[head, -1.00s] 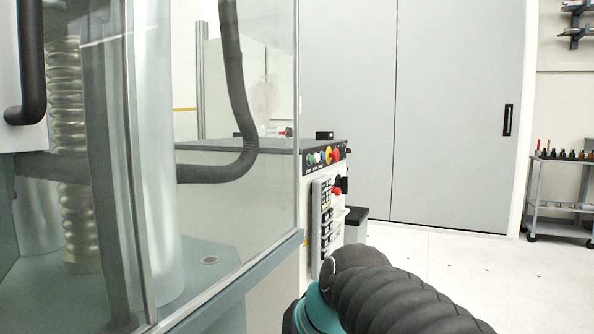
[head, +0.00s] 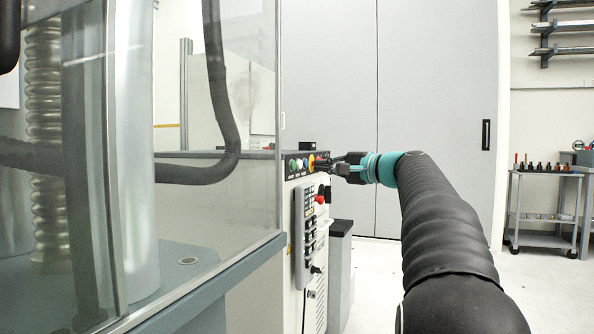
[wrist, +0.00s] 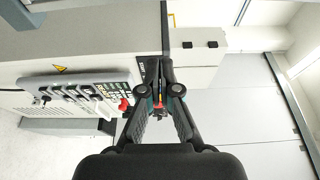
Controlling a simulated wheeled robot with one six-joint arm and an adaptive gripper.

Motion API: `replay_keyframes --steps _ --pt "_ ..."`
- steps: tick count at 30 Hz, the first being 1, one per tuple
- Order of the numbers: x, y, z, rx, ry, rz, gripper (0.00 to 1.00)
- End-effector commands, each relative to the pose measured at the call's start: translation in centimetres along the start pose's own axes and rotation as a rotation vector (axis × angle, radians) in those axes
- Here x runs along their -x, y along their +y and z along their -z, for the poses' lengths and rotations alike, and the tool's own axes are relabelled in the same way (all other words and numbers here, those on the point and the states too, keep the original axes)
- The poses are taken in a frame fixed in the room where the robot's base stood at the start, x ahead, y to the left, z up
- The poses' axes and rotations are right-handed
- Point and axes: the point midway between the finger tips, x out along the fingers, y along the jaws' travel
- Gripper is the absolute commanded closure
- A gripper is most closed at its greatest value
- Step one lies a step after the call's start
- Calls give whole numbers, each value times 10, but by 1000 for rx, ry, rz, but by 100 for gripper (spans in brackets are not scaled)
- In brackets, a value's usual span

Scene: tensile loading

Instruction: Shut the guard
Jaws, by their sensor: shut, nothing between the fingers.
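The guard (head: 190,235) is a clear framed enclosure filling the left of the head view, with a metal column and ribbed bellows behind it. A black handle (head: 9,38) shows at its far left edge, partly cut off. I cannot tell whether the guard is fully shut. My gripper (head: 336,168) is shut and empty, at the right end of the button row (head: 300,165) on the control console. It covers the end of that row; I cannot tell whether it touches a button. In the wrist view, the fingers (wrist: 160,68) point at the console, with red and yellow showing between them.
A grey pendant (head: 304,235) with a red knob hangs on the console front, just below my gripper. Tall grey doors (head: 330,80) close off the back. A cart (head: 545,210) stands at the right.

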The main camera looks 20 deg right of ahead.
Motion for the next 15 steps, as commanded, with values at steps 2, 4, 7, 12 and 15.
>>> replay_keyframes --steps 2,4,7,12,15 --pt "-9 0 -1 -1 -3 1 100" --pt "-19 0 -1 0 -3 -1 100" --pt "-37 0 -1 1 -4 -2 100" --pt "-66 0 -1 0 -4 -2 100" --pt "-81 0 -2 1 -3 -2 100"
